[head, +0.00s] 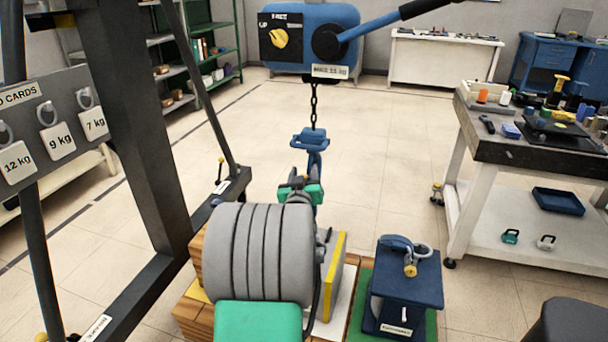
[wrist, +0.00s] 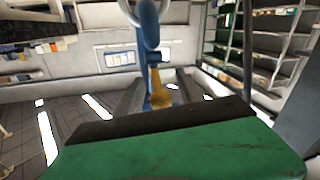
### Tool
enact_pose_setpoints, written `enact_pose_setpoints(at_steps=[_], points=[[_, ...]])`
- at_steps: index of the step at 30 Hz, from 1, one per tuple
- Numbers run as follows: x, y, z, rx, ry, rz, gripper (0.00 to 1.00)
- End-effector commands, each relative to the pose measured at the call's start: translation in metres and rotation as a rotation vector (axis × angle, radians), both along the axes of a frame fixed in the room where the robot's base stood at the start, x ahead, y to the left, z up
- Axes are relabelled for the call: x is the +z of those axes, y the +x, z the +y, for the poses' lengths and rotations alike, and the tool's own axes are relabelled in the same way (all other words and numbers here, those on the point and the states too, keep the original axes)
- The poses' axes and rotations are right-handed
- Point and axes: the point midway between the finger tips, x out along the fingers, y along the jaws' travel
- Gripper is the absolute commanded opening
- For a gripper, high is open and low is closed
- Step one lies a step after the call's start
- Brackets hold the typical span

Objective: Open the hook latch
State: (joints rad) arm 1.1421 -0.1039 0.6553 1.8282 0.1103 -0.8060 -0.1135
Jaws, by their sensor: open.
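The blue hook (head: 316,163) hangs on a chain under the blue hoist (head: 310,38), in the middle of the head view. The hook (wrist: 149,35) also shows at the top centre of the wrist view. A yellow piece (wrist: 159,92), apparently its latch, shows below; I cannot tell whether it is open. My gripper (head: 302,180) is open, just in front of and below the hook, overlapping it in the head view. I cannot tell whether they touch. My gripper's green part fills the bottom of the wrist view; its fingertips are not clear there.
A dark frame post (head: 140,130) and a board of weight cards (head: 55,125) are on the left. A cluttered workbench (head: 535,142) is at right. The floor behind the hook is clear.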

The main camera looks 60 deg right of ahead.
Motion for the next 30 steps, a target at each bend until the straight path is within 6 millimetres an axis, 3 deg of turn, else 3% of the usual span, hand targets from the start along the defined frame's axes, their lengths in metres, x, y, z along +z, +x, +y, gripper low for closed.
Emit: enact_pose_setpoints(at_steps=[4,20,30], points=[[0.0001,0.0001,0.0004,0.0,0.0,0.0,0.43],[-0.0005,0.0013,0.0014,0.003,0.002,0.0,0.0],[-0.0014,0.0013,0.0016,0.004,0.003,0.0,0.0]])
